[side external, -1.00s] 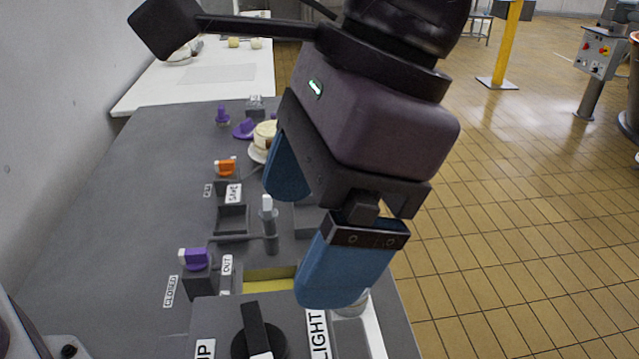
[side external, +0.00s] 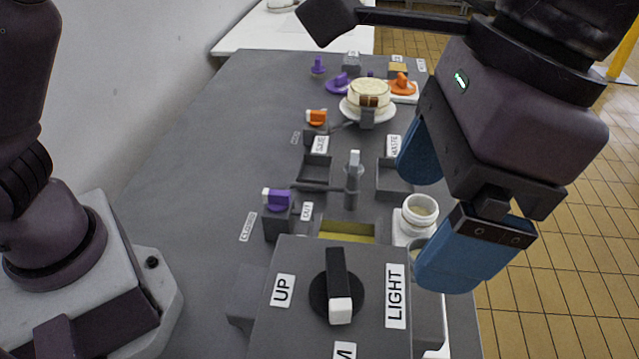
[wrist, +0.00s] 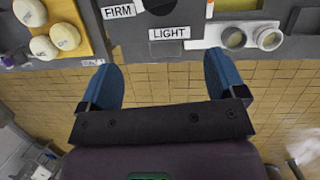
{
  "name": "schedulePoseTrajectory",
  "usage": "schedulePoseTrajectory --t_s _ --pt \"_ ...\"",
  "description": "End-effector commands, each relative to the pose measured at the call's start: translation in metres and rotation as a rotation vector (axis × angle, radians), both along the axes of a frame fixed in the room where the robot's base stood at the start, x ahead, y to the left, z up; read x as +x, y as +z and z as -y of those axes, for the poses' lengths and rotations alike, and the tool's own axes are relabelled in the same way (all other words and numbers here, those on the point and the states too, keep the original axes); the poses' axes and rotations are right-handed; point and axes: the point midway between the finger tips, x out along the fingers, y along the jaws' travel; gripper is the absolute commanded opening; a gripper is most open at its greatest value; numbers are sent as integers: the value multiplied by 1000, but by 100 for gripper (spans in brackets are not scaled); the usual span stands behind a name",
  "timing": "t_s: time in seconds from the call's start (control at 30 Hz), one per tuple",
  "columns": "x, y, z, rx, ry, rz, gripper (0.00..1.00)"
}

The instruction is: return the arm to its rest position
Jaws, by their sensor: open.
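My gripper (side external: 430,228) is open and empty, its two blue fingers spread wide. In the side view it hangs over the right edge of the grey worktop (side external: 215,140). One finger partly covers the jars standing there. In the wrist view my gripper (wrist: 162,68) has only tiled floor between its fingers, with the console edge beyond the tips. The arm reaches in from the upper right of the side view. No held object shows.
Near the fingers are a white jar (side external: 419,212) and a dial box with a black knob (side external: 338,290). A round cheese (side external: 369,93), orange handle (side external: 317,117) and purple handle (side external: 278,200) stand farther back. The wrist view shows a wooden board (wrist: 70,12) holding white rounds. Floor beside the worktop is clear.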

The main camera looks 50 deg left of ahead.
Motion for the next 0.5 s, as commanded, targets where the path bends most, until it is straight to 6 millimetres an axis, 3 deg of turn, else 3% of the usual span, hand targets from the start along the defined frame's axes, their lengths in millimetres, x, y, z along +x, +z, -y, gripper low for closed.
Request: schedulePoseTrajectory --t_s 0.17,0.3,0.5 --pt "9 -1 -57 -79 53 136 89" --pt "11 0 -123 -133 144 267 89" --pt "-9 -1 -220 -188 315 455 89"
